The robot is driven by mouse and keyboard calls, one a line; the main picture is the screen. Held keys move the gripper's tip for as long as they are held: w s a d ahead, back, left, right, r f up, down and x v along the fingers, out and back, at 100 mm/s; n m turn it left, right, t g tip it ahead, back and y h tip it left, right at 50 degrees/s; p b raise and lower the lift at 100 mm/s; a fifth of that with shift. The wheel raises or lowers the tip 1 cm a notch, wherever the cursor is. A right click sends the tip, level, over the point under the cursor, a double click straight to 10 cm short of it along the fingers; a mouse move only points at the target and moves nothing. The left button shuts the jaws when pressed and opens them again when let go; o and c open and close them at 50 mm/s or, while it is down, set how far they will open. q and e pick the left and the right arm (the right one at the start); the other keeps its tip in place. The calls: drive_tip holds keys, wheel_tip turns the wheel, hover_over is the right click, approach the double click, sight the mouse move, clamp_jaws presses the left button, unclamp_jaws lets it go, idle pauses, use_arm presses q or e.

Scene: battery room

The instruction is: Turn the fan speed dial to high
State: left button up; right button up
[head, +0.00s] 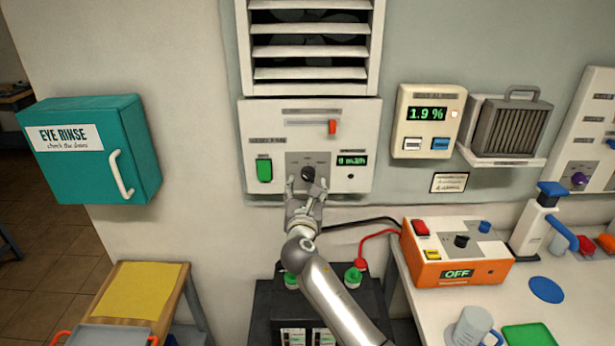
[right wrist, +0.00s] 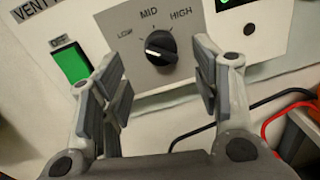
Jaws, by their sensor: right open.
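The black fan speed dial (head: 308,173) sits on a grey plate on the white ventilation panel (head: 262,118). In the right wrist view the dial (right wrist: 161,47) has LOW, MID and HIGH printed around it. Its white mark lies on the left side, nearest LOW. My right gripper (head: 305,190) is just below and in front of the dial. In the right wrist view its open fingers (right wrist: 160,85) stand left and right of the dial, with a gap on both sides; I see no contact. My left gripper is out of view.
A green switch (head: 264,170) is left of the dial and a lit green display (head: 352,161) right of it. A red slider (head: 332,127) is above. Black and red cables (head: 375,240) run below right, near an orange box (head: 455,255).

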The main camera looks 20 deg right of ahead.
sight(308, 178)
drive_tip(key=shift+x, duration=2.75)
drive_tip(key=c, duration=1)
